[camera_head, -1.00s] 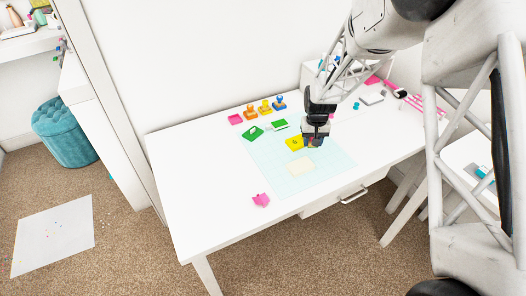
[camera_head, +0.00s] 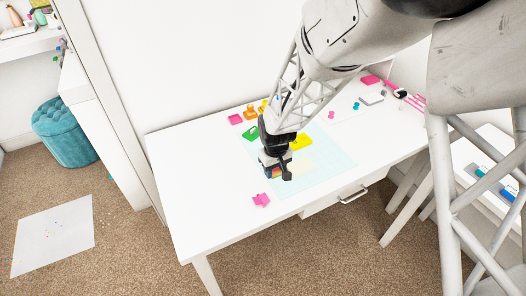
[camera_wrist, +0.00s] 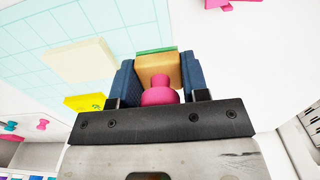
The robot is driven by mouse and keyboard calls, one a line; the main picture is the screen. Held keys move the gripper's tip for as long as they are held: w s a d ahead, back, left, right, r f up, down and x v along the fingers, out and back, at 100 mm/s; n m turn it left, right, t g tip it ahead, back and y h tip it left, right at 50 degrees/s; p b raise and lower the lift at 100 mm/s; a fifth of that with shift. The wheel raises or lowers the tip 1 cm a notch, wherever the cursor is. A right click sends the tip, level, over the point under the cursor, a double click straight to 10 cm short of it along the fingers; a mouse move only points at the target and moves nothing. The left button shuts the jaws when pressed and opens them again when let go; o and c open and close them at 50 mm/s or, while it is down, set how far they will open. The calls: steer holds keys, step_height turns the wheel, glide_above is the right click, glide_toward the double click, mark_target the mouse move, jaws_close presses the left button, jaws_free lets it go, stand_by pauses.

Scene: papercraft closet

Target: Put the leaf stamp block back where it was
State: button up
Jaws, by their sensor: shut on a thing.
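My gripper (camera_head: 275,172) is shut on a stamp block above the left part of the pale blue cutting mat (camera_head: 333,165). In the wrist view, this stamp block (camera_wrist: 158,70) is wooden, with a pink knob toward the palm and a green layer at its far end. It sits between the two blue fingers. Its stamping face is hidden, so I cannot see whether it carries a leaf. An orange stamp (camera_head: 250,112) and a yellow stamp (camera_head: 264,105) stand at the table's back edge, partly behind my arm.
A cream card (camera_head: 301,164) lies on the mat. A yellow pad (camera_head: 301,142), green pad (camera_head: 250,133) and pink pad (camera_head: 235,119) are nearby. A pink paper piece (camera_head: 261,199) lies near the front edge. The table's left part is clear.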

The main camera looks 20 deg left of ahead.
steer(key=shift+w, duration=0.1)
steer(key=w+a, duration=0.2)
steer(key=w, duration=0.2)
steer(key=w+a+f, duration=0.1)
steer(key=w+a, duration=0.2)
steer(key=w, duration=0.2)
steer(key=w+a, duration=0.3)
steer(key=w, duration=0.1)
steer(key=shift+w+a+f, duration=0.15)
steer(key=shift+w+f, duration=0.1)
steer(key=shift+w, duration=0.05)
steer(key=shift+f, duration=0.1)
steer(key=shift+f, duration=1.65)
steer(key=shift+f, duration=0.15)
steer(key=o, duration=1)
steer(key=shift+r, duration=6.15)
